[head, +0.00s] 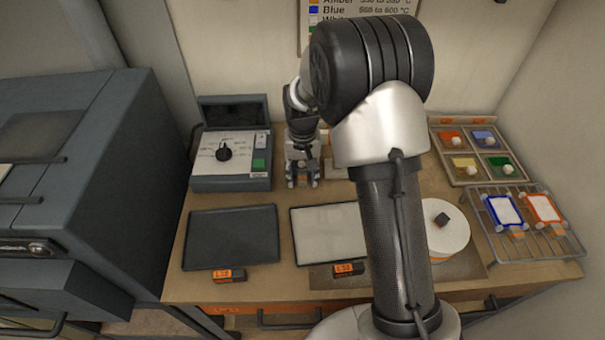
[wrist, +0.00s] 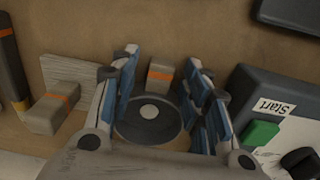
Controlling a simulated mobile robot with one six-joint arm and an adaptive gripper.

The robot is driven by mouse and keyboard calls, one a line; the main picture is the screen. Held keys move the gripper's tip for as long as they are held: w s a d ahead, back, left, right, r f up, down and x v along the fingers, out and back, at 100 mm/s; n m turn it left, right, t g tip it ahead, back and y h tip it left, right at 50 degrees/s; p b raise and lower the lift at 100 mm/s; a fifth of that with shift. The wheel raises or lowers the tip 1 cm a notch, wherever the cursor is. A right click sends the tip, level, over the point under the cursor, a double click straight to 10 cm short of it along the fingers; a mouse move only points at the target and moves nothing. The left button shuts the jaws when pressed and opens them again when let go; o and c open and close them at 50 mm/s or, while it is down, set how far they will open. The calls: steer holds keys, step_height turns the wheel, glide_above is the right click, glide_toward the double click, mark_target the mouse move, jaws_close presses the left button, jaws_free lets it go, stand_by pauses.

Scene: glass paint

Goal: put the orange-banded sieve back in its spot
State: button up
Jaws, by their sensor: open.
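My gripper (head: 303,174) is open and low over the back of the bench, just right of the control box. In the wrist view its blue-padded fingers (wrist: 164,88) stand on both sides of a dark round piece (wrist: 138,128) with a pale centre. A grey block with an orange band (wrist: 161,76) adjoins this piece at its far side; together they look like the orange-banded sieve. I cannot tell whether the fingers touch it. The head view hides it behind my gripper. No empty sieve spot can be made out.
The control box (head: 231,165) stands close left of my gripper. A dark tray (head: 232,237) and a white-topped tray (head: 325,233) lie in front. A white round piece (head: 446,240), a wire rack (head: 555,246) and a colour tray (head: 456,140) are at right. Another orange-banded block (wrist: 51,111) lies nearby.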

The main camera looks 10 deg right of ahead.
steer(key=s+r+t, duration=0.1)
steer(key=s+r, duration=0.2)
steer(key=r, duration=0.7)
steer(key=s+r, duration=0.3)
steer(key=r, duration=0.6)
steer(key=s+r+n+t, duration=0.1)
steer(key=s+r, duration=0.1)
steer(key=s, duration=0.9)
steer(key=s+d+r+n+t, duration=0.1)
steer(key=s+r+t, duration=0.1)
steer(key=s, duration=1)
steer(key=shift+s+r+t, duration=0.15)
steer(key=shift+s+t, duration=0.15)
